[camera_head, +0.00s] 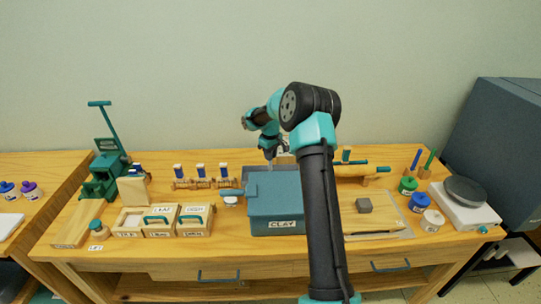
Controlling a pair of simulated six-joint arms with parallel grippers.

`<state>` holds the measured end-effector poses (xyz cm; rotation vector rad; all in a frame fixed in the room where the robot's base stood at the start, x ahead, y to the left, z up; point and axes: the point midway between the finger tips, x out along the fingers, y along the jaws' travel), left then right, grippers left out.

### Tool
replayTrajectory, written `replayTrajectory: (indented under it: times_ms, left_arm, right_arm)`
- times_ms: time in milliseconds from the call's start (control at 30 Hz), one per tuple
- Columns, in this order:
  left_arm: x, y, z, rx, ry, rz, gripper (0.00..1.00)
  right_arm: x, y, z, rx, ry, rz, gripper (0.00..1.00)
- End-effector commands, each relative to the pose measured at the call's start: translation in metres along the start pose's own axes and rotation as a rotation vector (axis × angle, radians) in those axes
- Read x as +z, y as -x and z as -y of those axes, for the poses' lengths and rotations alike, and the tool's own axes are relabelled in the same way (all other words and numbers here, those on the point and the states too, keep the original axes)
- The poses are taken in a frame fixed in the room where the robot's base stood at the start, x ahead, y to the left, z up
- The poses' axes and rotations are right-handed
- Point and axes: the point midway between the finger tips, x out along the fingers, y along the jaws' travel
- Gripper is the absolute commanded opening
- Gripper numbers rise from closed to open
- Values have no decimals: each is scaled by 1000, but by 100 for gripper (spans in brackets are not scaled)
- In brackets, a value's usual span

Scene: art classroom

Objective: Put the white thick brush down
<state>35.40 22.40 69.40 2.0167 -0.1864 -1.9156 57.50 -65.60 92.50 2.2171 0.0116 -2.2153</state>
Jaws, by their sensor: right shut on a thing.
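My right gripper (270,154) hangs over the back of the blue-grey clay box (277,207), fingers pointing down. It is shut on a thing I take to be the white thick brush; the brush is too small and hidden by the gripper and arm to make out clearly. My left gripper is not in view.
A wooden rack (205,184) with several blue-and-white-topped tools stands left of the box. Labelled wooden boxes (160,222), a green press (104,165), a grey block (364,205), paint jars (419,201) and a turntable (465,203) share the table. My right arm crosses the middle.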

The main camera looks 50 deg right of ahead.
Motion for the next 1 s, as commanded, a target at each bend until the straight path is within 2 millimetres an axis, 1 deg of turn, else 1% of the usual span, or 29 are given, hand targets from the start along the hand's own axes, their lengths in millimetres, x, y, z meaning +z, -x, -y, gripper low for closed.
replayTrajectory:
  times_ms: [367, 400, 667, 1000]
  left_arm:
    - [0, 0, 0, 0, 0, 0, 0]
    - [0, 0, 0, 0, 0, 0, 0]
    - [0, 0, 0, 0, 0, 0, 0]
    - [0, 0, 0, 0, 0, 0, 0]
  right_arm:
    - [0, -3, 0, 0, 0, -1, 0]
    - [0, -4, 0, 0, 0, -1, 18]
    - [0, -3, 0, 0, -1, -1, 43]
    - [0, 0, 0, 0, -1, -2, 43]
